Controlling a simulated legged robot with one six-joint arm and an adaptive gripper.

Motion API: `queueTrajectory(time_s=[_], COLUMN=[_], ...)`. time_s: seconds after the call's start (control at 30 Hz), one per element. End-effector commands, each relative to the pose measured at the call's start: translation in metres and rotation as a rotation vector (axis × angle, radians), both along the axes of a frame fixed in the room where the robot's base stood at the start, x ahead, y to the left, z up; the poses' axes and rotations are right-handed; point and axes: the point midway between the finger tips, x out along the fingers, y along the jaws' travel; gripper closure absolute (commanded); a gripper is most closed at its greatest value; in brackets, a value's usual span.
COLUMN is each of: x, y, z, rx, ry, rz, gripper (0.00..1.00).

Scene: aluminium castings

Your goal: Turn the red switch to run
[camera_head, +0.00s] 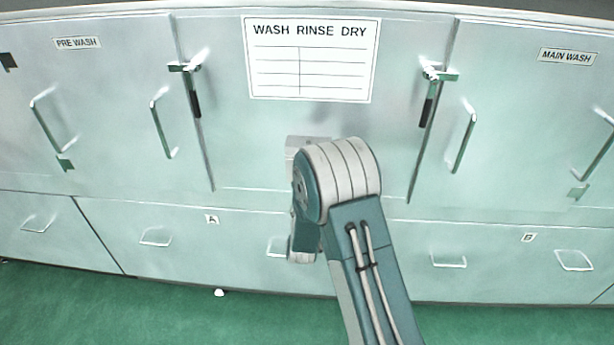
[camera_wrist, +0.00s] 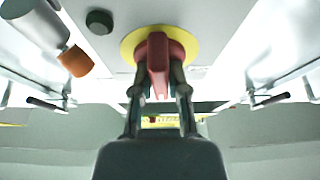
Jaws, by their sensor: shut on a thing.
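The red switch (camera_wrist: 157,50) sits on a round yellow plate (camera_wrist: 188,40) at the top middle of the wrist view. My gripper (camera_wrist: 160,84) has one finger on each side of the switch's red handle and is shut on it. The fingers cover part of the handle's sides. In the head view my arm stands in front of the middle panel, and the switch and fingertips are not visible there. Any run marking near the switch is too small to read.
A black round knob (camera_wrist: 99,22) and a grey cylinder with an orange end (camera_wrist: 75,61) are left of the switch. In the head view, a WASH RINSE DRY sign (camera_head: 312,60) hangs above my arm. Latches (camera_head: 190,88) and door handles (camera_head: 463,140) stick out on both sides.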

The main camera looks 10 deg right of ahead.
Motion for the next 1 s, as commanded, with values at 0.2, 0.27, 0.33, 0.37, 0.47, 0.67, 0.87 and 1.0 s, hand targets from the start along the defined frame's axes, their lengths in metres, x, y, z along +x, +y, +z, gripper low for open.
queueTrajectory(time_s=[0.2, 0.27, 0.33, 0.37, 0.47, 0.67, 0.87, 1.0], x=[-0.0007, -0.0007, -0.0008, -0.0008, -0.0008, -0.0008, -0.0009, -0.0007], y=[0.0018, 0.0018, 0.0017, 0.0017, 0.0016, 0.0015, 0.0011, 0.0006], z=[-0.0044, -0.0044, -0.0044, -0.0044, -0.0044, -0.0044, -0.0027, -0.0016], rx=[0.053, 0.060, 0.065, 0.066, 0.068, 0.067, 0.067, 0.066], ry=[-0.004, -0.007, -0.008, -0.009, -0.009, -0.009, -0.013, -0.016], rz=[0.003, 0.003, 0.003, 0.004, 0.004, 0.003, 0.002, 0.001], gripper=[1.00, 1.00, 1.00, 1.00, 1.00, 1.00, 0.46, 0.46])
